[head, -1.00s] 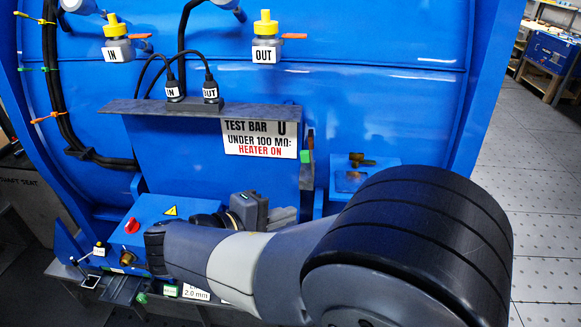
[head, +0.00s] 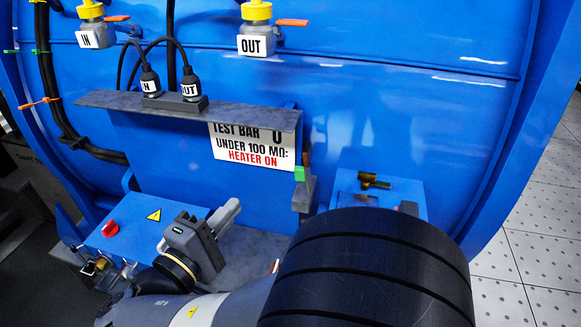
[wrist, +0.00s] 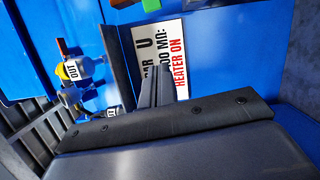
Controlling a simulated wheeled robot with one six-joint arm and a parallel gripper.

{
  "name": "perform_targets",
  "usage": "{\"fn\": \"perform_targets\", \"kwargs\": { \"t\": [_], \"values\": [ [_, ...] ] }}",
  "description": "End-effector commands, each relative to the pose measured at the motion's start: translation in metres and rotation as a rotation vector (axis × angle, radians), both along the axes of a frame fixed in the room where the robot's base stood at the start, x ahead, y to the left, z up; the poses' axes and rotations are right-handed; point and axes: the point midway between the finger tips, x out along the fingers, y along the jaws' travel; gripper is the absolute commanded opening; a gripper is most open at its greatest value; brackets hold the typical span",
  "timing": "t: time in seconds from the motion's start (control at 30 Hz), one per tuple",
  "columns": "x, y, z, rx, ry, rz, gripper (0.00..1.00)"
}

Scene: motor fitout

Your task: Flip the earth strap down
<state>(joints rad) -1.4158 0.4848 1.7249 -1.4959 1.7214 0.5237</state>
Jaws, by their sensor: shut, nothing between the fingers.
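My gripper (head: 229,213) is in the lower middle of the head view, its fingers pointing up and right, below the test bar sign. The fingers are together and empty; they also show in the wrist view (wrist: 153,84) in front of the sign. A small upright piece with a green block (head: 299,173) and a brown part hangs at the right end of the grey shelf. It may be the earth strap, but I cannot tell for sure. The green block also shows at the wrist view's top edge (wrist: 151,5). My gripper is apart from it, lower and to the left.
The grey shelf (head: 240,115) carries two black plugs labelled IN and OUT. The test bar sign (head: 250,148) hangs beneath. A blue box (head: 145,222) with a red knob stands lower left. A brass fitting (head: 373,181) sits on a blue box at right.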

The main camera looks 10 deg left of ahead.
Motion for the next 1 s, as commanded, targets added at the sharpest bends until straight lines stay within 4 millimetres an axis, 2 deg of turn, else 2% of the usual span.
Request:
{"fn": "perform_targets", "kwargs": {
  "t": [0.3,0.47,0.9,0.97,1.0],
  "values": [
    [0.001,0.0,0.0,0.0,0.0,-0.001,0.0],
    [0.011,-0.004,0.001,0.0,0.0,-0.004,0.0],
    [0.09,-0.031,0.005,-0.002,0.001,-0.007,0.0],
    [0.099,-0.035,0.005,-0.001,0.002,-0.007,0.0],
    [0.096,-0.042,0.007,-0.002,0.001,-0.003,0.0]
  ]
}}
